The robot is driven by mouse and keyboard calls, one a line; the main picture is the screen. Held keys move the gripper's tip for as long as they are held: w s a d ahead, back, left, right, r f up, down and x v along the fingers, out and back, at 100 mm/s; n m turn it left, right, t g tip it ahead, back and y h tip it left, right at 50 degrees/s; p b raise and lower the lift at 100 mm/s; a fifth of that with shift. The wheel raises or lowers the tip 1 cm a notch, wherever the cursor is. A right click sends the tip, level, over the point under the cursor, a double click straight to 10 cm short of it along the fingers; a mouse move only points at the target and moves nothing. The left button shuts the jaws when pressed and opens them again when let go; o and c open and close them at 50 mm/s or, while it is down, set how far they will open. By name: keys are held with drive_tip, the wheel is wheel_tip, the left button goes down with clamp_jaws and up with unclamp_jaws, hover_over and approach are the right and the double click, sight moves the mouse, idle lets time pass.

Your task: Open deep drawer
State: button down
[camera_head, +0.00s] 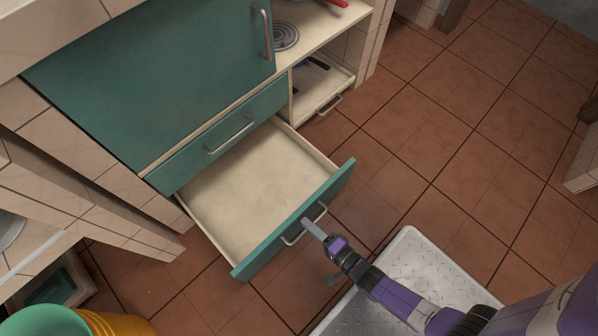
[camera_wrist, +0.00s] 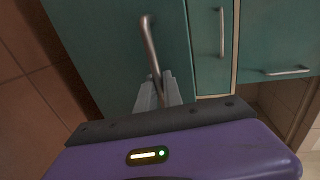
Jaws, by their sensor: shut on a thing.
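The deep drawer (camera_head: 250,190) is pulled well out from the teal cabinet in the head view, and its cream inside looks empty. Its teal front (camera_head: 330,187) carries a metal bar handle (camera_head: 291,240). My gripper (camera_head: 309,224) is at this handle, on the outer side of the drawer front. In the wrist view the two fingers of my gripper (camera_wrist: 158,90) are closed around the bar handle (camera_wrist: 149,45), with the teal front behind it.
A shallower teal drawer (camera_head: 228,140) above is shut. A small open drawer (camera_head: 325,85) is to the right. A green bowl (camera_head: 45,322) and an orange container (camera_head: 118,325) are at lower left. The tiled floor (camera_head: 440,130) at right is clear.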

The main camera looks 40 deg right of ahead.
drive_tip(key=shift+s, duration=0.5)
drive_tip(key=c, duration=1.5)
unclamp_jaws()
drive_tip(key=s+r+p, duration=0.1)
drive_tip(key=s, duration=0.6)
drive_tip(key=shift+s+r, duration=0.25)
drive_tip(key=shift+s, duration=0.05)
